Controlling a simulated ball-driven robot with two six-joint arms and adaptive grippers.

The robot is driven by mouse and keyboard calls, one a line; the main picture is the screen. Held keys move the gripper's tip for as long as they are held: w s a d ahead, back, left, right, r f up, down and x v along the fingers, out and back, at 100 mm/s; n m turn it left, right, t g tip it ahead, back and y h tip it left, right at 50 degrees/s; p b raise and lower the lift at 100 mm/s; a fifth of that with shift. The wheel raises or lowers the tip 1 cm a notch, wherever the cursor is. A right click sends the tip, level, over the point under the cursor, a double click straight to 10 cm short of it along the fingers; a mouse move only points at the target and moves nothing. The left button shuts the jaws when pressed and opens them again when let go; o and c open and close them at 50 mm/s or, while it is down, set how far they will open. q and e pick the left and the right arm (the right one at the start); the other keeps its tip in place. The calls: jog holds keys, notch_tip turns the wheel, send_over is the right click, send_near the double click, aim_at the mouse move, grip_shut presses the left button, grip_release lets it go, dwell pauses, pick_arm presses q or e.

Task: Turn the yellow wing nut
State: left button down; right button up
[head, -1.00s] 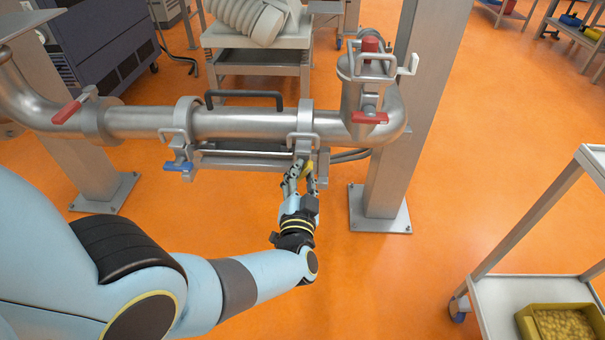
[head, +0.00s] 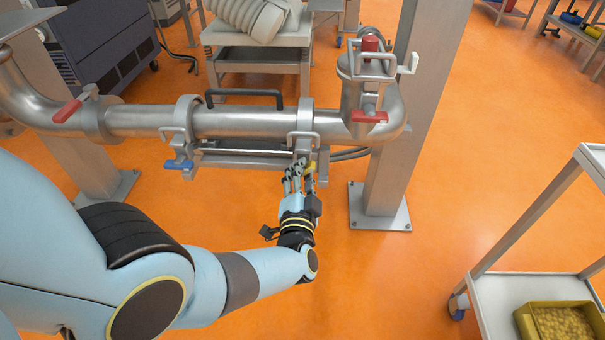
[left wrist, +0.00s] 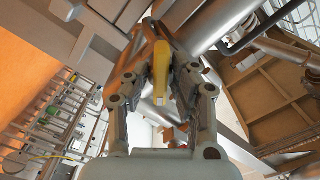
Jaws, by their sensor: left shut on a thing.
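The yellow wing nut (left wrist: 161,72) shows between the two fingers of my left gripper (left wrist: 160,85) in the left wrist view. One long flat wing faces the camera. In the head view my left gripper (head: 303,172) is below the right pipe clamp (head: 305,122), and only a small bit of the yellow wing nut (head: 312,166) shows there, mostly hidden by the fingers. The left gripper is shut on the wing nut. A blue-handled wing nut (head: 178,164) hangs under the left clamp (head: 182,122). My right gripper is not in view.
A steel pipe (head: 240,123) with a black handle (head: 244,93) runs across above the gripper. A grey post (head: 400,150) stands to the right. Red handles (head: 369,117) sit on the pipe. A cart (head: 500,300) with a yellow bin is at lower right.

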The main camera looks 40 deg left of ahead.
pick_arm(q)
jog(key=c, duration=1.3)
grip_release()
jog(key=shift+s, duration=0.1)
jog(key=v, duration=0.7)
jog(key=shift+s+d, duration=0.1)
jog(key=shift+s, duration=0.2)
